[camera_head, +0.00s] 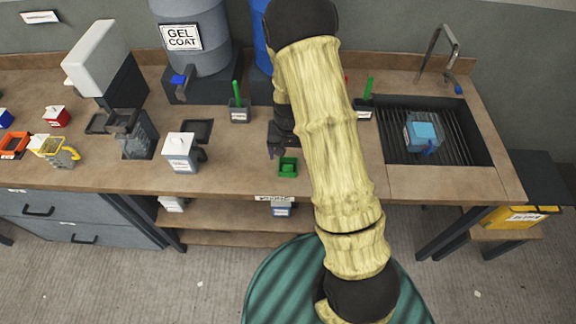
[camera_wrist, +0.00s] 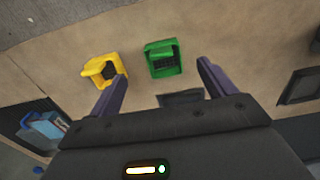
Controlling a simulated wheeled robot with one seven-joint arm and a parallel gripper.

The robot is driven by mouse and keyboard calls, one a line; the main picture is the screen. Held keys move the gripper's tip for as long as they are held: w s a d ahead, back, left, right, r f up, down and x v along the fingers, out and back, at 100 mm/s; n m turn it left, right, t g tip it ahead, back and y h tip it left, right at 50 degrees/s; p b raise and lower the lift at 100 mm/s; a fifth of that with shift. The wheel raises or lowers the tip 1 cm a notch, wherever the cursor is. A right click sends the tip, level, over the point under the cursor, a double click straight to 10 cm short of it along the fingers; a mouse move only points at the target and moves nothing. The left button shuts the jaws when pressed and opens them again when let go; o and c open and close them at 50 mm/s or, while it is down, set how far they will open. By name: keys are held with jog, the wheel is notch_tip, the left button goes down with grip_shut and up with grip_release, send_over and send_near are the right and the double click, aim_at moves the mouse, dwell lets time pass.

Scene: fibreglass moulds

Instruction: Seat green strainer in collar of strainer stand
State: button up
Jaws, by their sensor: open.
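The green strainer (camera_head: 288,168) is a small open-topped square piece on the bench near its front edge. In the wrist view the green strainer (camera_wrist: 162,58) lies ahead of the fingertips, between their lines. My gripper (camera_head: 277,150) is just behind it in the head view, partly hidden by my arm. In the wrist view my gripper (camera_wrist: 162,75) has its two fingers wide apart with nothing held. A grey upright piece with a dark top (camera_head: 133,134) stands on the bench to the left; I cannot tell surely whether it is the strainer stand.
A yellow open piece (camera_wrist: 103,70) lies beside the green strainer in the wrist view. A white-lidded container (camera_head: 181,152) stands left of the strainer. The gel coat drum (camera_head: 195,40) is at the back. A sink (camera_head: 475,120) holding a blue container (camera_head: 424,133) is at right.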

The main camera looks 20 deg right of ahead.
aim_at(288, 167)
jog(key=shift+f, duration=0.95)
jog(key=shift+f, duration=0.1)
jog(key=shift+s+a+f+p, duration=0.1)
jog(key=shift+f+p, duration=0.6)
jog(key=shift+f, duration=0.3)
jog(key=shift+s+a+f+p, duration=0.1)
jog(key=shift+f+p, duration=0.6)
jog(key=shift+f, duration=0.8)
jog(key=c, duration=1.1)
jog(key=shift+o, duration=0.2)
jog(key=shift+r, duration=0.1)
